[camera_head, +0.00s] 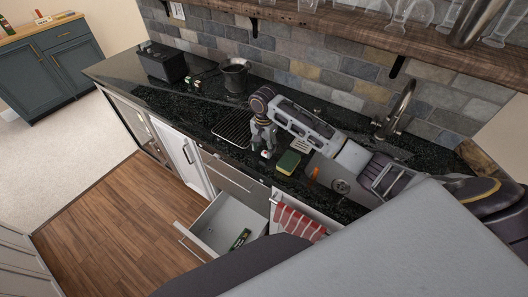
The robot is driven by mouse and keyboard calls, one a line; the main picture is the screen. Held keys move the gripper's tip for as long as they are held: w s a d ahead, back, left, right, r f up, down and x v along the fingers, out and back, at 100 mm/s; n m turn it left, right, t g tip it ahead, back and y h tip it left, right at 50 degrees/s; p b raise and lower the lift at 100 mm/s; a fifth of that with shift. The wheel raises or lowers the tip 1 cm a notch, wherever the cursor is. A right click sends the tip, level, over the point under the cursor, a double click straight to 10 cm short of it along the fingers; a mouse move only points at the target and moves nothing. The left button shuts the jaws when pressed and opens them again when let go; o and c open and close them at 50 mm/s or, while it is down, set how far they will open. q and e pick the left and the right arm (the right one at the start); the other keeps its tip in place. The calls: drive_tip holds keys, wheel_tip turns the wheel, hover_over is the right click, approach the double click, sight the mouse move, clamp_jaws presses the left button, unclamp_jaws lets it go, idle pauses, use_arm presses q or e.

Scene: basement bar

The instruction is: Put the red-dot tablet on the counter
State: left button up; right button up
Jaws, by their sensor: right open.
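The red-dot tablet seems to be the small white and red piece (265,154) at the front of the dark counter (215,118); it is too small to be sure. My right gripper (263,147) points down just above it, with its fingers apart. I cannot tell whether they touch it, and the fingers partly hide the spot. The piece looks to rest on the counter near the front edge. My left gripper is not in view.
A green and yellow sponge (289,162) lies right of the gripper, and a dark rack (233,126) lies left. A drawer (215,222) stands open below with a green item (240,239) inside. The faucet (397,108) rises behind my arm. A metal pot (235,76) stands further left.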

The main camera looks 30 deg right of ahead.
sight(264, 157)
wheel_tip(264, 157, up, 9)
drive_tip(key=b, duration=0.1)
drive_tip(key=shift+f, duration=0.2)
drive_tip(key=shift+f, duration=0.1)
idle(0.8)
